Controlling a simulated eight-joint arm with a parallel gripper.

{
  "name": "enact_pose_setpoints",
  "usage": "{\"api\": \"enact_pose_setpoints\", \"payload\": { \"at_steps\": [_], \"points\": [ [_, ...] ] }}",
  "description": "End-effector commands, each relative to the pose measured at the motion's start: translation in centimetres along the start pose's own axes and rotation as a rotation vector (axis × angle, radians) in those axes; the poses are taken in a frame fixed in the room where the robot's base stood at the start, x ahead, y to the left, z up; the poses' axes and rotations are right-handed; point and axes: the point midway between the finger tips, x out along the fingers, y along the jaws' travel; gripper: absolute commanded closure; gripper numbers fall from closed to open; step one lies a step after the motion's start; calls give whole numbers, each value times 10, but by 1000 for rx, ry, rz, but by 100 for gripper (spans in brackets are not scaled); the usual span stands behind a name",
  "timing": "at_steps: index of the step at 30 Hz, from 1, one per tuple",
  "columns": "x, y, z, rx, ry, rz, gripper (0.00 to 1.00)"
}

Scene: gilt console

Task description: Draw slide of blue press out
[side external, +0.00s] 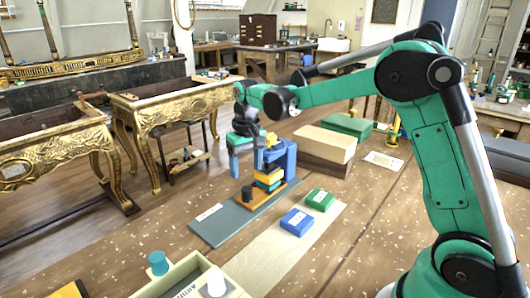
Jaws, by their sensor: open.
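The blue press (288,157) stands on a grey-green mat (213,226) in the middle of the work surface. Black and yellow blocks (267,180) are stacked at its front. A flat orange plate (271,198) lies low at its front, with a dark round knob (247,194) at the near left end; I take this to be the slide. My gripper (247,160) is open, close to the press on its left and above the knob. It appears empty. Whether a finger touches the press I cannot tell. The gripper partly hides the press's left side.
A blue box (297,221) and a green box (320,199) lie right of the mat. A large tan box (324,147) stands behind the press. A cream tray (185,278) with a teal knob (158,263) is at the front. Gilt tables (170,105) stand at the left.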

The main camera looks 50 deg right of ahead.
Motion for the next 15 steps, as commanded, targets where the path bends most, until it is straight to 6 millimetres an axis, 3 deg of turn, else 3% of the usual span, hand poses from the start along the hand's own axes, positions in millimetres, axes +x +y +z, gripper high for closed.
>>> {"api": "enact_pose_setpoints", "payload": {
  "at_steps": [5,15],
  "points": [
    [17,4,-9,21,-47,5,35],
    [58,5,-8,22,-53,5,35]
  ]
}}
